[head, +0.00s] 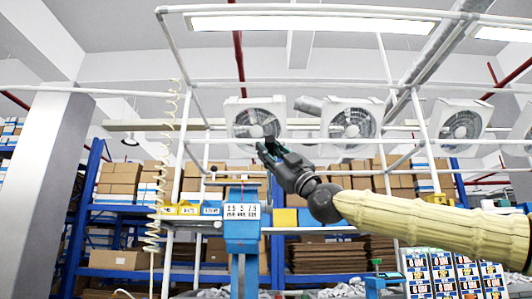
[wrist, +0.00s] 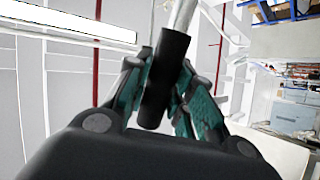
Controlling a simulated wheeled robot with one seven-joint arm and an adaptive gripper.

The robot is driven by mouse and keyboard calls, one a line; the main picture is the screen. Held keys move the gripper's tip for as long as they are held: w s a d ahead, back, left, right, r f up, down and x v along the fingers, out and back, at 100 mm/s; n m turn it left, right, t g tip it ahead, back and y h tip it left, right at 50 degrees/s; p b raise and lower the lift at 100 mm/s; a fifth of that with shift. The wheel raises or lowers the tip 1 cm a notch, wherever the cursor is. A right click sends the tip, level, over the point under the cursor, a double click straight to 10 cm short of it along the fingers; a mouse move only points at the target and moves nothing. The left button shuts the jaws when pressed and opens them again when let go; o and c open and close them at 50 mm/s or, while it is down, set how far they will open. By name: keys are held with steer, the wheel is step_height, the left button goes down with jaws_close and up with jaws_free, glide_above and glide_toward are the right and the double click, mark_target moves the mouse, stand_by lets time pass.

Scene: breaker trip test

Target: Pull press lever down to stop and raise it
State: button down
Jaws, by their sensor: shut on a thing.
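The press lever shows in the wrist view as a black cylindrical grip (wrist: 170,60) on a bright metal rod (wrist: 183,16). My gripper (wrist: 163,92) has its teal fingers on both sides of the black grip and is closed on it. The grip's lower end sits between the fingers, and the rod runs out of the top of the picture. In the head view my gripper (head: 268,148) is raised above and slightly right of the blue press (head: 242,232), which carries a white number label. The lever is hard to make out there.
A white pipe frame (head: 172,50) stands around the press, with fans (head: 348,124) behind it. Blue shelves with cardboard boxes (head: 118,178) fill the back. A coiled cream hose (head: 156,215) hangs at left. Blue-and-white boxes (head: 444,272) stand at lower right, below my arm.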

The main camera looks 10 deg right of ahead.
steer(key=shift+f, duration=0.2)
steer(key=c, duration=1.7)
jaws_free()
steer(key=o, duration=0.5)
steer(key=shift+d, duration=0.15)
steer(key=shift+r, duration=0.1)
steer(key=shift+s+d+f, duration=0.15)
steer(key=shift+s+f, duration=0.1)
steer(key=shift+f, duration=0.05)
steer(key=v, duration=1.1)
steer(key=shift+f, duration=0.15)
